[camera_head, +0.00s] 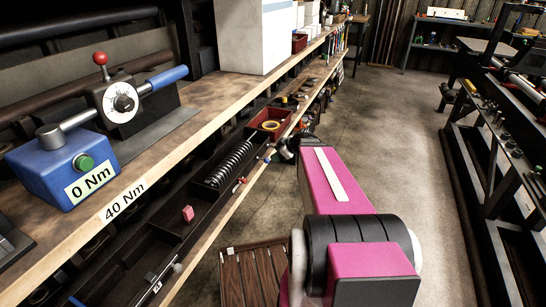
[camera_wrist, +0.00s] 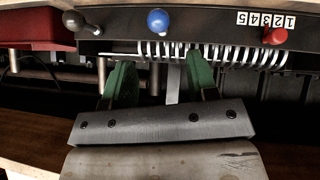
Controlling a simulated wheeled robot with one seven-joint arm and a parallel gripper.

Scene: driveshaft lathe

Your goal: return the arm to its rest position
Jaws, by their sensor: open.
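My gripper (camera_wrist: 160,78) shows in the wrist view with two green fingers spread apart. No object is clearly held between them; a grey upright strip shows in the gap, and its depth is hard to tell. My pink and black arm (camera_head: 330,185) fills the lower middle of the head view and reaches away over the floor beside the bench. The fingers face a dark panel edge with a light coiled spring (camera_wrist: 215,52) behind them. In the head view the gripper cannot be made out clearly.
In the wrist view a black knob (camera_wrist: 75,20), a blue knob (camera_wrist: 158,20) and a red knob (camera_wrist: 274,36) line the panel. In the head view, the wooden bench (camera_head: 215,105) holds a blue 0 Nm box (camera_head: 62,165). Clear floor (camera_head: 400,110) lies right of the arm, before a dark rack (camera_head: 500,160).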

